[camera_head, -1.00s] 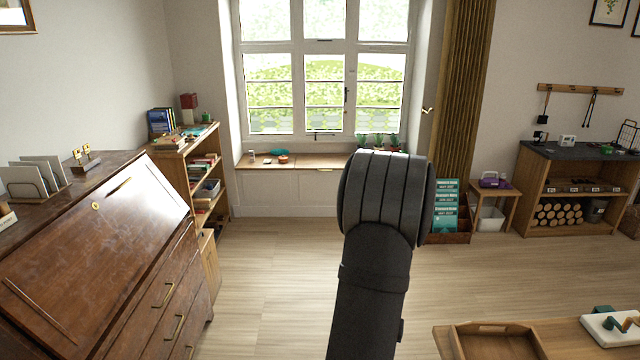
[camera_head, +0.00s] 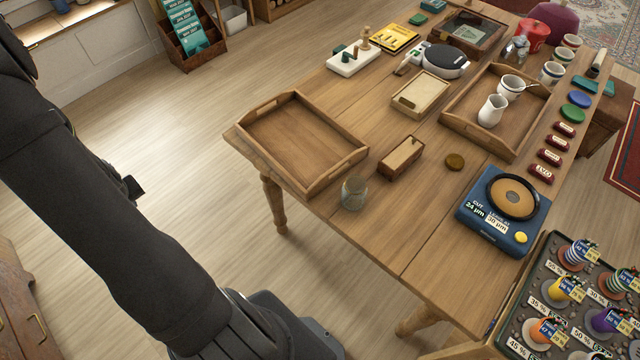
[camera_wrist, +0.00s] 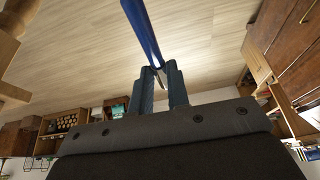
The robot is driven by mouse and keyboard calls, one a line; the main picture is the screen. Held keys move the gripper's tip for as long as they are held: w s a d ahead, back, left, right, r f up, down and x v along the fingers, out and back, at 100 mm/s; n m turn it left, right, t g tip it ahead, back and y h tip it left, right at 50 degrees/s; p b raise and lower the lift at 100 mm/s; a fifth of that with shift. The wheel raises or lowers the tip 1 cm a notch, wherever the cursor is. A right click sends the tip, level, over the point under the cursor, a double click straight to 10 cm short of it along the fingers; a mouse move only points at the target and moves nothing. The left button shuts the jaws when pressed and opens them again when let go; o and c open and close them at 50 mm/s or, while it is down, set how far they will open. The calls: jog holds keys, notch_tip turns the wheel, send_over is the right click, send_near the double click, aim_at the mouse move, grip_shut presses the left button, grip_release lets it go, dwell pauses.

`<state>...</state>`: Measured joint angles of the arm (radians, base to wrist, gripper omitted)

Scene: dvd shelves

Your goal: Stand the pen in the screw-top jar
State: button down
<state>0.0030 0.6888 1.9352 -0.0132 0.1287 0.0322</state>
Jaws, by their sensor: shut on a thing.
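A clear glass jar (camera_head: 354,193) stands upright near the front left edge of the wooden table, open at the top as far as I can see. A blue pen (camera_wrist: 142,32) is in the wrist view, its shaft running up out of the frame. My gripper (camera_wrist: 158,76) is shut on the pen near one end. Its other end is out of frame. In the head view my arm fills the left side; my gripper and the pen do not show there. The gripper is away from the table, over the floor.
A wooden tray (camera_head: 249,124) lies behind the jar, and a small wooden box (camera_head: 401,158) is beside it.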

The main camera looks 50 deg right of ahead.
jog(key=w+d+r+m+h, duration=0.2)
jog(key=w+d+r+m, duration=0.2)
jog(key=d+r, duration=0.7)
jog(key=s+d+m+g+h, duration=0.1)
jog(key=s+d+m, duration=0.2)
jog(key=s+d, duration=0.7)
jog(key=s+d+m, duration=0.2)
jog(key=s+d, duration=0.4)
jog(key=d, duration=0.8)
jog(key=s+d+m+g, duration=0.1)
jog(key=s+d, duration=0.2)
jog(key=s, duration=0.5)
jog(key=s+d+f+m, duration=0.1)
jog(key=s+d+m, duration=0.1)
jog(key=s+d, duration=0.35)
jog(key=s+d+m+g, duration=0.1)
jog(key=s+d, duration=0.1)
jog(key=s, duration=0.7)
jog(key=s+a+f+m+g+h, duration=0.1)
jog(key=s+a+m, duration=0.15)
jog(key=s, duration=1.05)
jog(key=s+a+f+m, duration=0.1)
jog(key=s+f+m, duration=0.15)
jog(key=s, duration=1.05)
send_over(397, 214)
jog(key=a, duration=0.1)
notch_tip(397, 214, down, 6)
jog(key=shift+a+r, duration=0.1)
jog(key=shift+f, duration=2.05)
jog(key=shift+f, duration=0.2)
